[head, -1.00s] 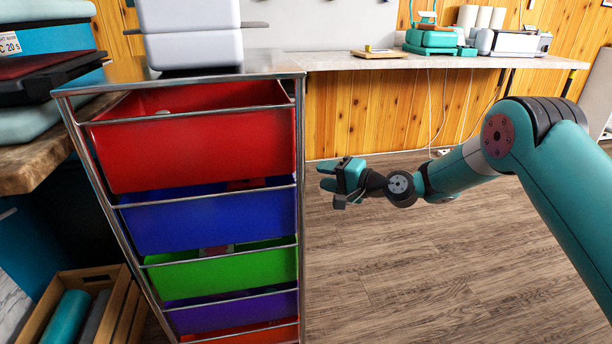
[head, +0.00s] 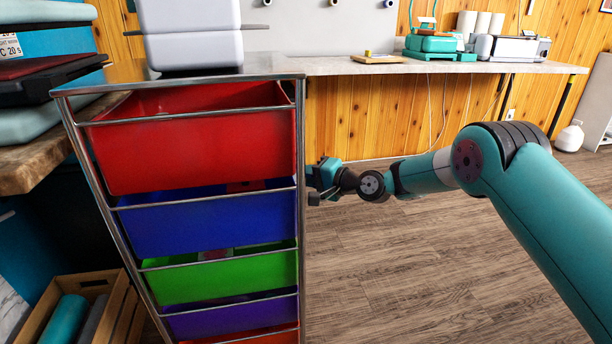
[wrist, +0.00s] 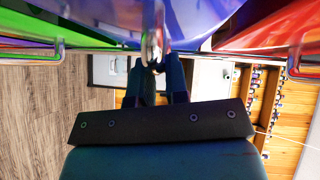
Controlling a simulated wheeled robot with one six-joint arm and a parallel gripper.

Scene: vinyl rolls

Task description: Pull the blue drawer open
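The blue drawer (head: 210,222) sits second from the top in the metal-framed cart, below the red drawer (head: 205,150) and above the green one (head: 222,277). A metal rail runs along its top front edge. My gripper (head: 314,178) is beside the cart's right front post, level with the blue drawer's rail; its fingertips are partly hidden at the post. In the wrist view, the two dark fingers (wrist: 155,76) are apart, with the rounded metal rail end (wrist: 153,48) at the gap between their tips. The blue drawer (wrist: 195,18) is just beyond. I cannot tell whether they touch.
A purple drawer (head: 230,316) and a lower red one are beneath the green drawer. A grey machine stands on the cart top. A wooden crate (head: 92,285) is on the floor at left. The floor (head: 430,250) right of the cart is open, with a counter (head: 440,68) behind.

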